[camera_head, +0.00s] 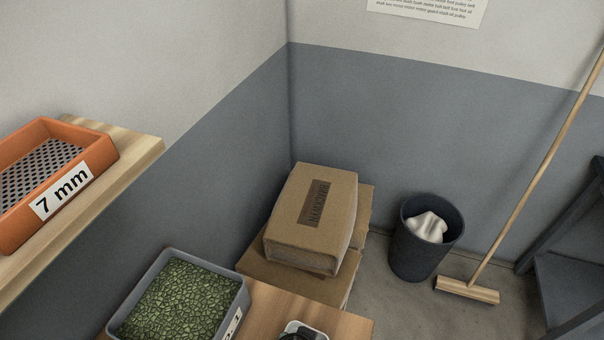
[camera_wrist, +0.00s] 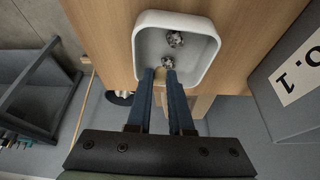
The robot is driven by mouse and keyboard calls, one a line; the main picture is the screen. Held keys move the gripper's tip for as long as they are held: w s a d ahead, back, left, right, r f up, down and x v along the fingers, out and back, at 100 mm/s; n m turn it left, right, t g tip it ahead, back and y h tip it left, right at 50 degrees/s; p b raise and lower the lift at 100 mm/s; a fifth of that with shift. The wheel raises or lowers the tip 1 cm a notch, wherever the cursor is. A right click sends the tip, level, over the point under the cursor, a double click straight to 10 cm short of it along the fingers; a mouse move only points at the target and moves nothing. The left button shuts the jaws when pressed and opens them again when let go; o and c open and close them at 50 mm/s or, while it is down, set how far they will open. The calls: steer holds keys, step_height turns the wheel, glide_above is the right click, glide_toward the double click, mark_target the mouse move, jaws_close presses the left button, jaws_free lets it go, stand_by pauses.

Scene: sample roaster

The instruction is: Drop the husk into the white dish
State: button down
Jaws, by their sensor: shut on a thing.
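The white dish (camera_wrist: 209,22) stands on the wooden tabletop in the wrist view. Two small grey-and-white speckled pieces lie in it, one near the middle (camera_wrist: 175,38) and one close to my fingertips (camera_wrist: 168,62). My gripper (camera_wrist: 161,74) is shut on a small tan piece, which looks like the husk (camera_wrist: 160,77), over the dish's near side. Its height above the dish floor is hard to tell. The fingers hide part of the near rim. In the head view, only part of the dish's rim (camera_head: 294,325) shows at the bottom edge, with something dark over it.
A grey tray of green beans (camera_head: 178,298) stands left of the dish in the head view. An orange 7 mm sieve (camera_head: 99,153) sits on a wooden shelf. Cardboard boxes (camera_head: 314,215), a dark bin (camera_head: 420,253) and a broom (camera_head: 468,291) stand behind.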

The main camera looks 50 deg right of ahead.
steer(key=c, duration=0.7)
jaws_free()
steer(key=shift+c, duration=0.2)
steer(key=shift+r, duration=0.15)
steer(key=v, duration=1.2)
steer(key=shift+a+r, duration=0.25)
steer(key=shift+r, duration=0.1)
steer(key=shift+s, duration=0.1)
